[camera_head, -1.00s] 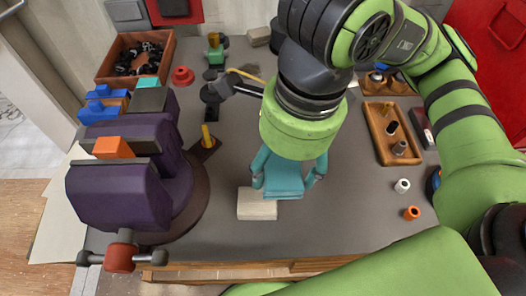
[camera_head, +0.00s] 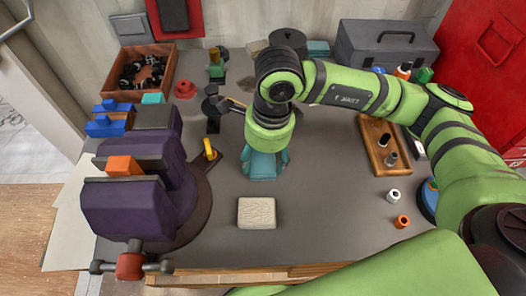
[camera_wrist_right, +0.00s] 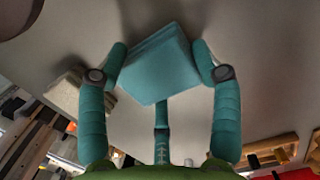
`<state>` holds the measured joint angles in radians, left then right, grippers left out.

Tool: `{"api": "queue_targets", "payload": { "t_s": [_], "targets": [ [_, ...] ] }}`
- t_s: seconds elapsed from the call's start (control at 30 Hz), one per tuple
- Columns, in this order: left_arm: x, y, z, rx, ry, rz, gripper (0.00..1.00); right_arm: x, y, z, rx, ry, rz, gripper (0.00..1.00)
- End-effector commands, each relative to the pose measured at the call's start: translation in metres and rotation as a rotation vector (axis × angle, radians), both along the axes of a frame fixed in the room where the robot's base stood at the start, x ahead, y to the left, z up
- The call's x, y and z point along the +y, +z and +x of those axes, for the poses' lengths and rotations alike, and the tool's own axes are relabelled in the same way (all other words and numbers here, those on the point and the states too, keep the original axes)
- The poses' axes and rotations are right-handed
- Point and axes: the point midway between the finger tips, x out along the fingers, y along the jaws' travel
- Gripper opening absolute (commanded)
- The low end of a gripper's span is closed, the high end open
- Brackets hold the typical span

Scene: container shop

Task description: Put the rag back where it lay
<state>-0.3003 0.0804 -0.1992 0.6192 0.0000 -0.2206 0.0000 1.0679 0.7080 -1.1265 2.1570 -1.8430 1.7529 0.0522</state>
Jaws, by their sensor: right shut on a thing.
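The rag (camera_head: 262,173) is a folded teal cloth. My right gripper (camera_head: 265,160) is shut on it, with the fingers pointing down, near the middle of the grey bench. In the right wrist view, the rag (camera_wrist_right: 158,68) sits between the two teal side fingers, with its folded layers showing at the edge. I cannot tell whether it touches the bench top. The head view shows mostly its front part below the wrist. My left gripper is not in view.
A beige slab (camera_head: 256,213) lies just in front of the rag. A purple vise (camera_head: 140,195) stands left. A wooden tray (camera_head: 372,150) with small parts lies right, near white (camera_head: 393,196) and orange (camera_head: 401,222) rings. A grey toolbox (camera_head: 385,45) stands behind.

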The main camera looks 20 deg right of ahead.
Motion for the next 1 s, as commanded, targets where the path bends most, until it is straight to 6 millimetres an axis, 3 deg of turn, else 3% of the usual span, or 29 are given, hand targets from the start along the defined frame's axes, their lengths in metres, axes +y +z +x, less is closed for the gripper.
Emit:
{"api": "queue_targets", "payload": {
  "t_s": [0.37,0.4,0.43,0.83,1.0],
  "targets": [
    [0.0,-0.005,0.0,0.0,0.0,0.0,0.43,0.0,-0.005,0.0,-0.001,-0.001,0.001,0.34],
    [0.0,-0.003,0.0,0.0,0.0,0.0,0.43,0.0,-0.003,0.0,-0.001,-0.001,0.001,0.81],
    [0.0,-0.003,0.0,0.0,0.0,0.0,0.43,0.0,-0.003,0.0,-0.001,-0.001,0.001,0.9],
    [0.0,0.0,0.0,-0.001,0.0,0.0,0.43,0.0,0.0,0.0,-0.001,-0.001,0.0,0.9],
    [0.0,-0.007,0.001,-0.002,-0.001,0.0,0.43,-0.001,0.016,0.001,-0.007,-0.003,0.002,0.9]
  ]
}}
